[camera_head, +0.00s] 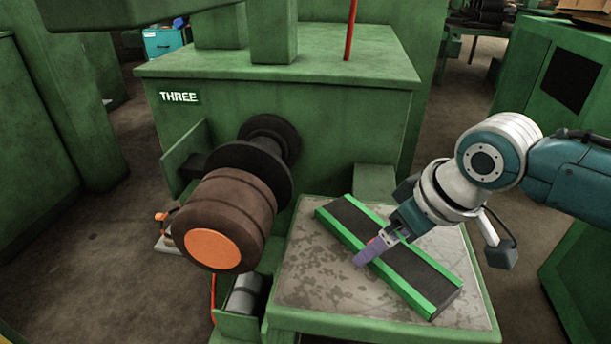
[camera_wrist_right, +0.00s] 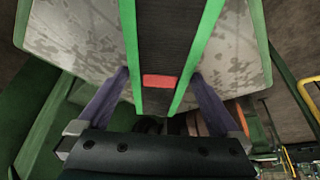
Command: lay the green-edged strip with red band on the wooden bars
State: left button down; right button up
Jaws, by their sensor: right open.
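The green-edged strip (camera_head: 412,266) has a dark middle and lies slantwise on the grey table top. Its red band shows partly beside my fingers in the head view and clearly in the right wrist view (camera_wrist_right: 159,81). My right gripper (camera_head: 368,251) is open at the strip's middle. In the right wrist view its purple fingers (camera_wrist_right: 160,78) stand on either side of the strip at the band, with a gap to each green edge. Whether the fingers reach down to the table is unclear. I cannot make out the wooden bars. My left gripper is not in view.
The green-framed table (camera_head: 308,272) has bare room left of the strip. A large brown drum with an orange end (camera_head: 214,250) juts out close to the table's left side. A green machine block marked THREE (camera_head: 330,125) stands behind. A grey cylinder (camera_head: 246,294) sits low beside the table.

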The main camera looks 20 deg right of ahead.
jog(key=shift+c, duration=0.4)
jog(key=c, duration=1.2)
jog(key=shift+r, duration=0.65)
notch_tip(320, 180, up, 18)
jog(key=p, duration=0.2)
jog(key=s+a+r+m+h, duration=0.1)
jog(key=s+a+r, duration=0.2)
jog(key=a+r, duration=0.15)
jog(key=s+a+r+m, duration=0.1)
jog(key=s+a+r, duration=0.2)
jog(key=r, duration=0.3)
notch_tip(320, 180, up, 33)
jog(key=p, duration=3.3)
jog(key=shift+s+r+m+p, duration=0.2)
jog(key=shift+m+p, duration=0.1)
jog(key=shift+m, duration=0.1)
